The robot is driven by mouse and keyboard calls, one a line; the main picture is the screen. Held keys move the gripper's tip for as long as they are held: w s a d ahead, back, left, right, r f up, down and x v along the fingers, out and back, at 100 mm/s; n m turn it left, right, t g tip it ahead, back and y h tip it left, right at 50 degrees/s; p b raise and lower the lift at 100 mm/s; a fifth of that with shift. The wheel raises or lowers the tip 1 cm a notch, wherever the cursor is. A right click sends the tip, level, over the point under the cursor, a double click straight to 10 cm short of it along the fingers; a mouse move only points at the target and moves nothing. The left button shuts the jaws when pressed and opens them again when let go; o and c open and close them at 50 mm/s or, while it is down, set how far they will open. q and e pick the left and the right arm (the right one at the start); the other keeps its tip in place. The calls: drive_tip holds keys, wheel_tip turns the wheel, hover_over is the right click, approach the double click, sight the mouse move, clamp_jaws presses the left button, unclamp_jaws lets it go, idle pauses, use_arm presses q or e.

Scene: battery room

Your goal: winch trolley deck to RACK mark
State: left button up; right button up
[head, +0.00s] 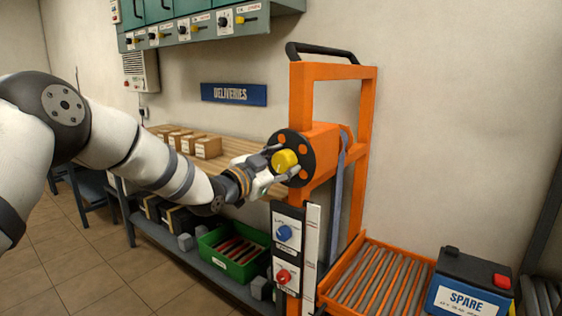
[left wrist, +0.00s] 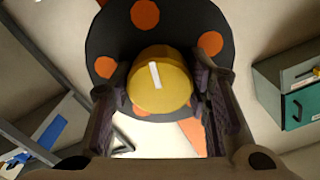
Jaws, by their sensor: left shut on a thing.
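The orange winch trolley (head: 366,130) stands right of centre in the head view. Its black winch disc with orange spots (head: 293,146) carries a yellow knob (head: 285,161). My left gripper (head: 281,173) is shut on this knob. In the left wrist view the fingers (left wrist: 160,95) sit on both sides of the yellow knob (left wrist: 165,88), which has a white line on its face. The orange roller deck (head: 378,247) is low on the trolley. A white scale strip (head: 311,255) runs up the mast; its markings are too small to read. My right gripper is not in view.
A blue knob (head: 284,233) and a red knob (head: 283,276) are on the panel below the winch. A battery marked SPARE (head: 467,283) stands at the deck's right. A wooden bench (head: 235,150) with boxes and a green crate (head: 232,254) are behind.

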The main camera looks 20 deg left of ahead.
use_arm(q)
drive_tip(key=shift+m, duration=0.5)
drive_tip(key=o, duration=1.2)
drive_tip(key=shift+c, duration=0.2)
drive_tip(key=v, duration=1.2)
